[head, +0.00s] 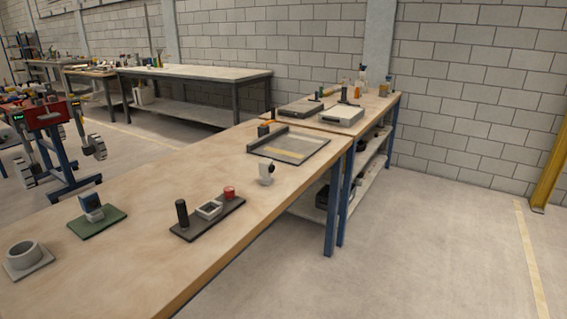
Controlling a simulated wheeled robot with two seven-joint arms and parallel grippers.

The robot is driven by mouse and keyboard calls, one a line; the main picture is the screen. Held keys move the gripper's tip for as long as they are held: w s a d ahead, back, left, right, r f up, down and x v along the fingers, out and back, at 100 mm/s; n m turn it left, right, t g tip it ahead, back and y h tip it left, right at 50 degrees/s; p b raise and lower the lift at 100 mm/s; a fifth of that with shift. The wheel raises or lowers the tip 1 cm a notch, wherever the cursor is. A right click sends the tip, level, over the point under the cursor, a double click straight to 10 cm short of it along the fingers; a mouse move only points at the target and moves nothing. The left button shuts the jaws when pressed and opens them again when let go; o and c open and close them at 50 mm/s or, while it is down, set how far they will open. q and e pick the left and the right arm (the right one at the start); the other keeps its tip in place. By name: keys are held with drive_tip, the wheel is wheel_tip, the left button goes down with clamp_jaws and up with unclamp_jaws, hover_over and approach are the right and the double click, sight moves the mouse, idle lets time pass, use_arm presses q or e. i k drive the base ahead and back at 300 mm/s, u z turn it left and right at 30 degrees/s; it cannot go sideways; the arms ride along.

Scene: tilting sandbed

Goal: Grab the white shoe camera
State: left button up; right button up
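A small white device (266,172), which looks like the white shoe camera, stands upright near the right edge of the long wooden table (135,240). It has a rounded head with a dark spot and a narrower lower part. It stands apart from the tray behind it and the dark board in front of it. Neither of my grippers shows in the head view.
A dark board (183,234) holds a black cylinder, a white square frame and a red piece. A green plate (98,222) with a blue-grey block and a grey ring (24,256) are left. A shallow tray (318,148) lies behind. Floor (430,250) at right is clear.

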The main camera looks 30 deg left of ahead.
sight(267, 167)
drive_tip(key=i, duration=0.55)
drive_tip(key=u, duration=0.8)
